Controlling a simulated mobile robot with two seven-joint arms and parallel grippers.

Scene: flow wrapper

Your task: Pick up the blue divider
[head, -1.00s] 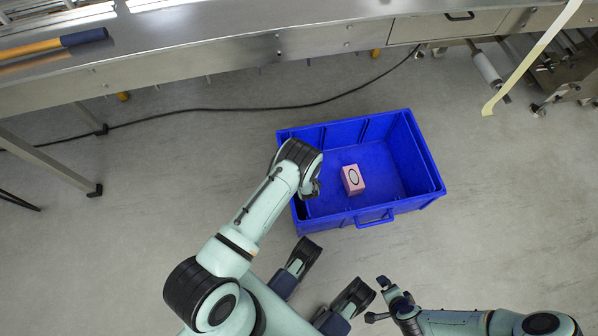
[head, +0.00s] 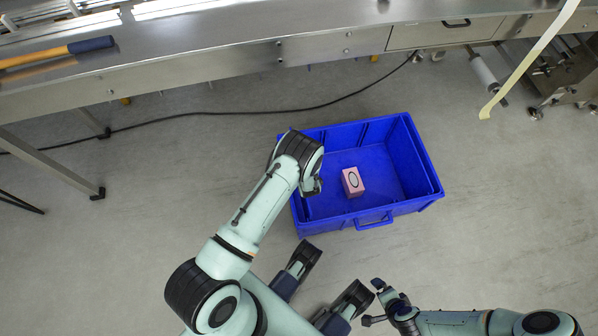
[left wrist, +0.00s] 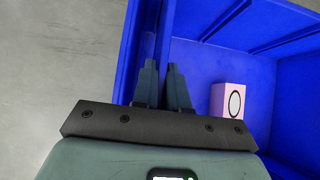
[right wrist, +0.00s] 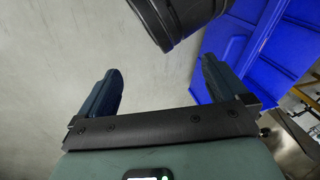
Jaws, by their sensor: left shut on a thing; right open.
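The blue divider (left wrist: 164,40) shows in the left wrist view as a thin upright panel between my left fingers, just inside the left wall of the blue crate (left wrist: 130,60). My left gripper (left wrist: 160,65) is shut on its upper edge. I cannot tell whether the panel touches the crate wall. In the head view my left wrist covers the crate's left end and hides the divider. My right gripper (head: 374,301) is open and empty over the floor in front of the crate; its spread fingers show in the right wrist view (right wrist: 160,80).
A pink box (head: 353,182) with a black oval sits in the crate (head: 424,165), right of my left gripper. A steel machine bench (head: 230,60) runs along the back, with a black cable (head: 250,111) on the floor before it.

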